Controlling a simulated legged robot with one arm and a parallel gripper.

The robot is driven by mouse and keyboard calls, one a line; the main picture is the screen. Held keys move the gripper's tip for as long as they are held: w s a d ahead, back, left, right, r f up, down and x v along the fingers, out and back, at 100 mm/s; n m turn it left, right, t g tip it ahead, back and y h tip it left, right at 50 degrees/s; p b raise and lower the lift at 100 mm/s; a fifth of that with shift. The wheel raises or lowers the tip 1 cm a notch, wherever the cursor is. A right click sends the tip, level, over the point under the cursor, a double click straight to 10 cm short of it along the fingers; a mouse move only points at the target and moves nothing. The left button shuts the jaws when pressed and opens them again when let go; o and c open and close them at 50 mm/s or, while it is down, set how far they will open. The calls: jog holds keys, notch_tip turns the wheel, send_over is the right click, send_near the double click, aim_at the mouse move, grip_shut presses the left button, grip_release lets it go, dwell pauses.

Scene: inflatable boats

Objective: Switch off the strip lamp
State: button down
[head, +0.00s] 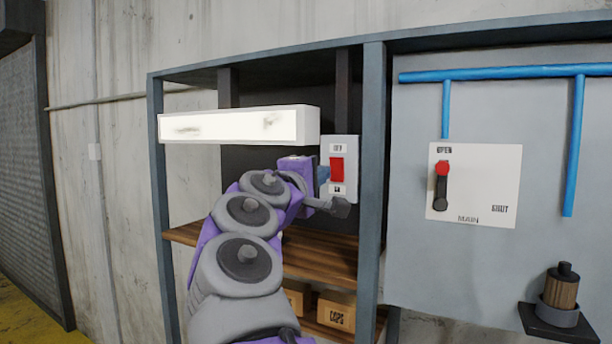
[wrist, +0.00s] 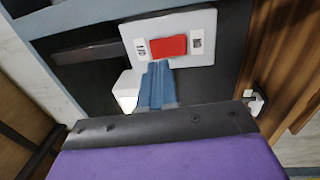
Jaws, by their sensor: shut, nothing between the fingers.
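The strip lamp (head: 235,126) is a long white bar, glowing, at the upper front of the open cabinet in the head view. Right of it, a pale switch plate (head: 350,185) carries a red rocker (head: 337,171), with small labels above and below. The plate (wrist: 207,24) and red rocker (wrist: 171,47) also show in the wrist view. My gripper (head: 323,176) is beside the plate's left edge in the head view. Its blue fingers (wrist: 157,87) are together and empty, pointing at the plate near the rocker. I cannot tell whether they touch it.
The cabinet's grey upright (head: 372,150) stands just right of the switch. A wooden shelf (head: 325,256) lies below, with boxes (head: 336,311) under it. Further right are blue pipes (head: 500,73) and a MAIN panel (head: 470,190) with a red-tipped lever.

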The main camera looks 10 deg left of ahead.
aim_at(339, 164)
jog(key=p+x, duration=0.1)
jog(key=x, duration=0.3)
jog(key=shift+w+d+r, duration=0.1)
jog(key=shift+d, duration=0.1)
jog(key=shift+p+x, duration=0.75)
jog(key=shift+x, duration=0.2)
jog(key=shift+a, duration=0.1)
jog(key=shift+b, duration=0.4)
